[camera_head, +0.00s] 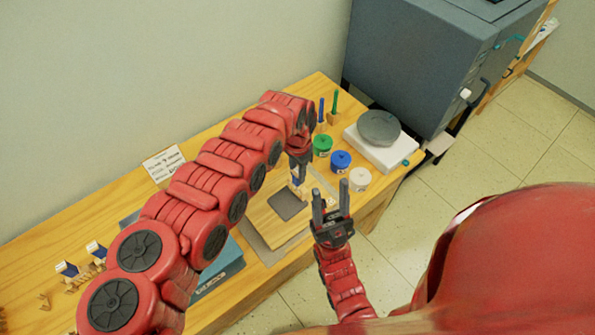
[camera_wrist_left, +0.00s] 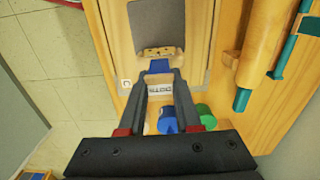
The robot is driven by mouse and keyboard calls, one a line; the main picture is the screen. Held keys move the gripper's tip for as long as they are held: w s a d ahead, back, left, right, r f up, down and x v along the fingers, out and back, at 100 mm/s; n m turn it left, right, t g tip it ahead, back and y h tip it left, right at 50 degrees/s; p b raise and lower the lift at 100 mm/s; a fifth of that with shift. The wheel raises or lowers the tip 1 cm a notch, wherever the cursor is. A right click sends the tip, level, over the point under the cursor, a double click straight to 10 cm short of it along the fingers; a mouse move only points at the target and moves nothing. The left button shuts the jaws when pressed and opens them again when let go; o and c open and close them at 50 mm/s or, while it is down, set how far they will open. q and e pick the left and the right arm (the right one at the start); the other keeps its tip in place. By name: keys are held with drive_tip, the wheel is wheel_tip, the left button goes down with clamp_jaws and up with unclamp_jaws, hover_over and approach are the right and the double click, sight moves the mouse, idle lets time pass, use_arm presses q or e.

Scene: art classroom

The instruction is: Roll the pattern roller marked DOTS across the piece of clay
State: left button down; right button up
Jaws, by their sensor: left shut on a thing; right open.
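The pattern roller (camera_wrist_left: 160,52) has a pale wooden head with dark marks, a blue part and a white label that seems to read DOTS, inverted, in the left wrist view. My left gripper (camera_wrist_left: 159,76) is shut on it. The grey clay (camera_wrist_left: 157,20) is a flat slab on a wooden board (camera_wrist_left: 121,30); the roller head is at its near edge, and I cannot tell whether they touch. In the head view my left gripper (camera_head: 299,163) is above the board's far end, beside the clay (camera_head: 287,205). My right gripper (camera_head: 332,207) is open and empty, right of the board.
Other stamped tools (camera_head: 67,269) lie far left. A rolling pin (camera_wrist_left: 255,45) shows in the wrist view.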

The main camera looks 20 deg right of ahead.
use_arm(q)
drive_tip(key=shift+f+b, duration=0.6)
idle(0.6)
drive_tip(key=shift+d+b, duration=0.25)
drive_tip(key=shift+b, duration=0.55)
drive_tip(key=shift+a, duration=0.1)
